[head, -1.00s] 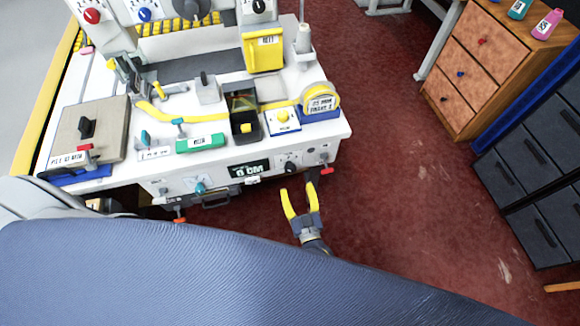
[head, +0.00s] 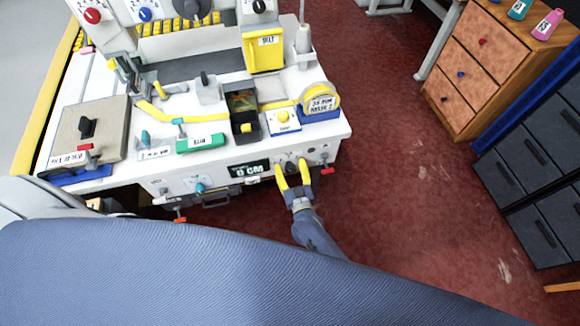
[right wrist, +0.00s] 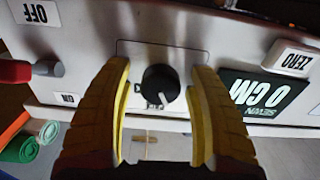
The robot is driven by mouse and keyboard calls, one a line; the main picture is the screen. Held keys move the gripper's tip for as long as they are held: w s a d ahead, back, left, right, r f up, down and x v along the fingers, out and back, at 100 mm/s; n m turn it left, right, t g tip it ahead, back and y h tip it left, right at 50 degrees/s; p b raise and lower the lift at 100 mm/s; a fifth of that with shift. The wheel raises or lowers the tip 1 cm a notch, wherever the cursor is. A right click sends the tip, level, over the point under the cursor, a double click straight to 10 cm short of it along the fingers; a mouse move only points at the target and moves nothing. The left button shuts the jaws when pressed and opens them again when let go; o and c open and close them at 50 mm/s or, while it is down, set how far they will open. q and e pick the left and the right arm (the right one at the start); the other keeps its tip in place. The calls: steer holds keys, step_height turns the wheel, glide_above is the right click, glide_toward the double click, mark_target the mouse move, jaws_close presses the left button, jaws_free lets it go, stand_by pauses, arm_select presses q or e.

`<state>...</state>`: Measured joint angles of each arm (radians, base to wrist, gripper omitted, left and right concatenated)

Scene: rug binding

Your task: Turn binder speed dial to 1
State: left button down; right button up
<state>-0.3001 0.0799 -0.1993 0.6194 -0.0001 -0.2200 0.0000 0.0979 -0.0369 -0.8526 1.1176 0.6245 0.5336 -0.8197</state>
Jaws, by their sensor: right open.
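A black round dial with a white pointer line (right wrist: 160,83) sits on the light front panel of the white binder table (head: 220,160). In the head view the dial (head: 290,166) shows between the fingertips of my right gripper (head: 292,170). In the right wrist view the yellow fingers of my right gripper (right wrist: 160,75) stand open on either side of the dial, with a gap on both sides. The markings around the dial are partly hidden and too small to read. My left gripper is not in view.
Right of the dial in the wrist view are a "0 CM" display (right wrist: 262,95) and a ZERO button (right wrist: 290,57). A red-tipped lever (right wrist: 20,71) and an OFF label (right wrist: 38,13) are on the left. Clear red floor (head: 400,220) lies right of the table.

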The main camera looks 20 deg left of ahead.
steer(key=shift+c, duration=0.2)
jaws_close()
stand_by(0.4)
steer(key=shift+a+r+n, duration=0.1)
steer(key=shift+n, duration=1.6)
steer(key=shift+o, duration=0.2)
jaws_free()
